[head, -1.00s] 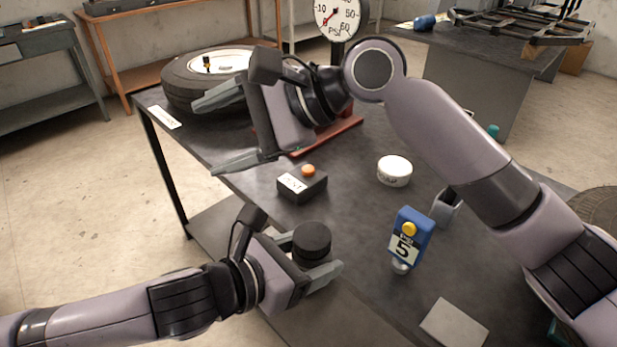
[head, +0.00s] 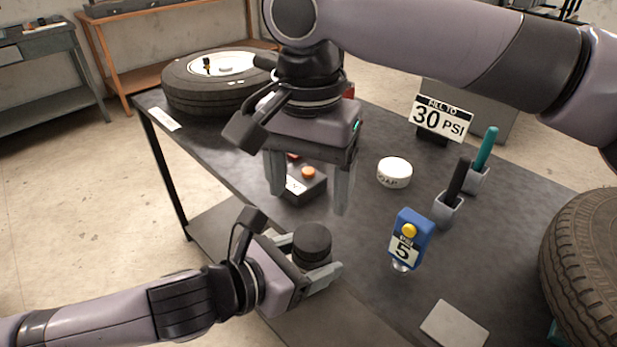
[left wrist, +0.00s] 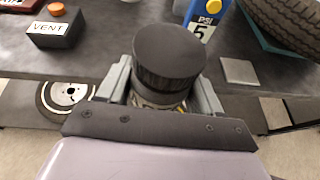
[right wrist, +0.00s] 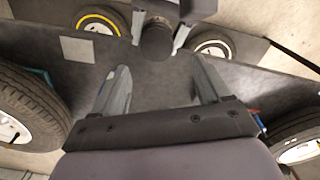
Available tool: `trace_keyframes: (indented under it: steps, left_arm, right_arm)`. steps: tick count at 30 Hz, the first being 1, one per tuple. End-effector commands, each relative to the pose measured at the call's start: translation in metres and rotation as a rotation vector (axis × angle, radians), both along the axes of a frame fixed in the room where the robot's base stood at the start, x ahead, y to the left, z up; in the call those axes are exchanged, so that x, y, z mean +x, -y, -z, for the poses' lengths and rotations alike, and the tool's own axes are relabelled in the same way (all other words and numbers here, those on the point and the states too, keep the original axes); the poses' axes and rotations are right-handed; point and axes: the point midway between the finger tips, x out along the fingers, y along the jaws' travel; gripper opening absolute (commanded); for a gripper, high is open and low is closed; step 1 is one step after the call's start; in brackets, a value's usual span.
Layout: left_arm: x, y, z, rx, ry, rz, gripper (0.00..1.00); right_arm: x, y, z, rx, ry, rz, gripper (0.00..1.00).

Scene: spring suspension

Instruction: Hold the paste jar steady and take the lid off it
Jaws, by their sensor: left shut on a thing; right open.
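The paste jar (head: 313,240) has a wide black lid on top and stands upright at the table's near edge. My left gripper (head: 309,263) is shut around its body below the lid. In the left wrist view the jar's lid (left wrist: 168,52) fills the space above the fingers, and only a little of the body shows. My right gripper (head: 310,198) is open and empty, pointing down above the table, beyond the jar. In the right wrist view the lid (right wrist: 157,42) lies ahead of the open fingers (right wrist: 161,85), apart from them.
A vent box (head: 306,187) with an orange button is behind my right fingers. A white tub (head: 394,172), a blue gauge (head: 410,238) marked 5, holders with a black and a teal handle, and a grey plate (head: 454,324) stand to the right. Tyres lie at both ends.

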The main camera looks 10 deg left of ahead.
Motion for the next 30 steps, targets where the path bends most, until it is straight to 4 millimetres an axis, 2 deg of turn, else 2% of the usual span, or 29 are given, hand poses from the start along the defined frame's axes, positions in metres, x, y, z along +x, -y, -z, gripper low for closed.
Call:
trace_keyframes:
  steps: [15, 20, 27, 28, 30]
  left_arm:
    - [0.0, 0.0, -0.001, -0.001, 0.002, 0.0, 0.0]
    - [0.0, 0.0, -0.001, -0.001, 0.002, 0.0, 0.0]
    - [0.0, 0.0, -0.001, -0.001, 0.002, 0.0, 0.0]
    - [0.0, 0.0, -0.001, -0.001, 0.002, 0.0, 0.0]
    - [0.0, 0.0, -0.001, -0.001, 0.002, 0.0, 0.0]
  right_arm:
    - [-0.002, 0.0, 0.07, -0.003, -0.007, -0.004, 0.76]
    - [-0.002, 0.0, 0.078, -0.002, -0.007, -0.004, 0.76]
    - [-0.002, 0.0, 0.079, -0.002, -0.006, -0.004, 0.76]
    - [-0.002, 0.0, 0.079, -0.002, -0.006, -0.004, 0.73]
    - [-0.002, 0.0, 0.079, -0.001, -0.005, -0.004, 0.5]
